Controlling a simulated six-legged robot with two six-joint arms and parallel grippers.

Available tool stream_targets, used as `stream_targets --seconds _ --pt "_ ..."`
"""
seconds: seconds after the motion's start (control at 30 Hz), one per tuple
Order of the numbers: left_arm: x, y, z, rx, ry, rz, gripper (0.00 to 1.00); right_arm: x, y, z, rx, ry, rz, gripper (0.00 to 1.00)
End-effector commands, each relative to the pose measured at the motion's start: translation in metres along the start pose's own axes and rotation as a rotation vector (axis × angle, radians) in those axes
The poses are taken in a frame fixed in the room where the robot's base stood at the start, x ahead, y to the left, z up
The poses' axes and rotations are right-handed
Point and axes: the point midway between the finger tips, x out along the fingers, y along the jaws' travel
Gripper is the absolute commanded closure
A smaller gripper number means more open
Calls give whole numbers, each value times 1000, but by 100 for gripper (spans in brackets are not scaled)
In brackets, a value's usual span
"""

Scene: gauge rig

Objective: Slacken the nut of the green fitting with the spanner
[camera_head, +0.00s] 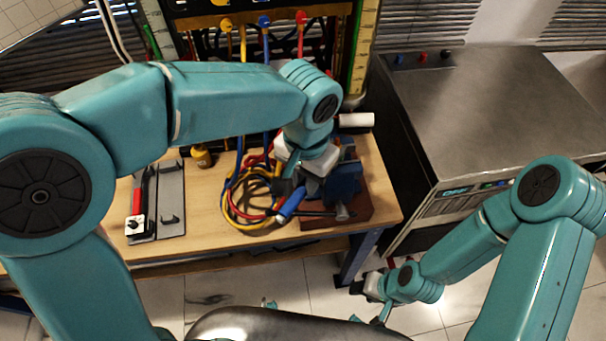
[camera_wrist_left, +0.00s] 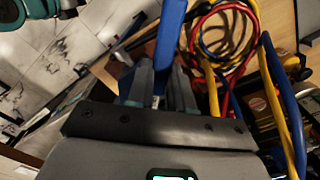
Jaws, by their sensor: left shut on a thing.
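My left gripper (camera_head: 288,190) is over the right part of the workbench, beside a blue vise (camera_head: 345,182). It is shut on a blue-handled tool (camera_head: 291,205), which slants down to the left. In the left wrist view the blue handle (camera_wrist_left: 169,42) shows between the fingers (camera_wrist_left: 160,85). The tool's working end is not clear, so I cannot confirm it is the spanner. I cannot make out the green fitting or its nut. My right gripper (camera_head: 360,287) is low, in front of the bench; its jaws are too small to read.
Coiled red, blue and yellow hoses (camera_head: 240,200) lie left of the gripper; they also show in the wrist view (camera_wrist_left: 225,40). A tray (camera_head: 172,195) with a red-handled item (camera_head: 137,205) lies at left. A grey cabinet (camera_head: 490,110) stands at right. Hose fittings (camera_head: 264,21) line the back panel.

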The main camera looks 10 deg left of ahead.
Motion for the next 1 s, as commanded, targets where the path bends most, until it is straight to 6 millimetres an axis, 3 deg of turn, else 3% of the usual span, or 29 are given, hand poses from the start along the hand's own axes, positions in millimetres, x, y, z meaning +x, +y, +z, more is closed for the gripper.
stream_targets --seconds 1.0 --pt "0 14 0 -114 -2 1 100 2 1 0 0 0 0 57"
